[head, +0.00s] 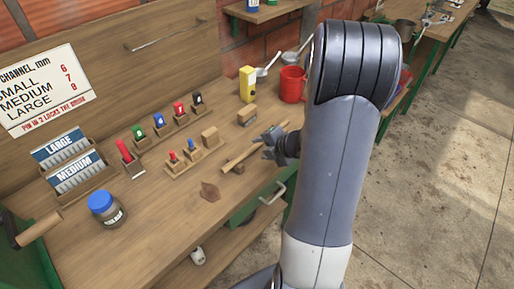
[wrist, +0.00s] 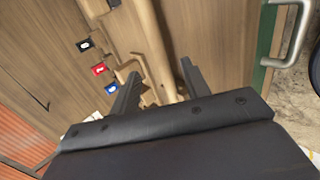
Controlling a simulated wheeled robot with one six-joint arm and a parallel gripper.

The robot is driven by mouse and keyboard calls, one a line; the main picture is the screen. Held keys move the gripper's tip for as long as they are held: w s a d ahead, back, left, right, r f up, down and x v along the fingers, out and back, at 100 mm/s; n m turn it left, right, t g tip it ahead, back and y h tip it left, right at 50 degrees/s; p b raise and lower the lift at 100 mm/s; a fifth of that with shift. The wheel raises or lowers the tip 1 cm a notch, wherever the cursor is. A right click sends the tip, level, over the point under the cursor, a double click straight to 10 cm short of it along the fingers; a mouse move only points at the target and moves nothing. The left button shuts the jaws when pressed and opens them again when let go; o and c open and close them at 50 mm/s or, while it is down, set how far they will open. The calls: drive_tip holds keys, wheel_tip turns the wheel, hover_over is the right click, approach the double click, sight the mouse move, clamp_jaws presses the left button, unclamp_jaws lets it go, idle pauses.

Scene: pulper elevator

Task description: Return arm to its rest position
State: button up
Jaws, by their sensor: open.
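My grey arm reaches over the right part of the workbench (head: 160,225) in the head view. My gripper (head: 268,147) is at its end, above the bench top near the front edge. In the wrist view my gripper (wrist: 158,80) has its two dark fingers spread apart. A wooden rod (head: 252,150) lies on the bench beside the gripper. In the wrist view the rod (wrist: 150,35) runs between and beyond the fingers, and I cannot tell whether they touch it. Part of the gripper is hidden behind my arm in the head view.
A red mug (head: 292,85) and a yellow box (head: 247,84) stand behind the gripper. Small coloured items in wooden holders (head: 190,158) stand to its left. A jar with a blue lid (head: 106,209) is at the front left. A metal handle (head: 273,194) juts from the bench front. Open floor (head: 430,170) lies right.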

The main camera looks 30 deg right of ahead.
sight(252, 150)
drive_tip(key=v, duration=0.6)
drive_tip(key=shift+s+p, duration=0.15)
drive_tip(key=shift+p, duration=0.25)
drive_tip(key=shift+r, duration=0.1)
drive_tip(key=b+x, duration=0.1)
drive_tip(key=x, duration=0.9)
drive_tip(key=shift+w+a+f+b, duration=0.15)
drive_tip(key=shift+w+f+b, duration=0.1)
drive_tip(key=shift+f+b, duration=0.05)
drive_tip(key=shift+w+r+p, duration=0.15)
drive_tip(key=shift+r+p, duration=0.4)
drive_tip(key=shift+p, duration=0.05)
drive_tip(key=shift+r+p, duration=0.75)
drive_tip(key=shift+r, duration=0.15)
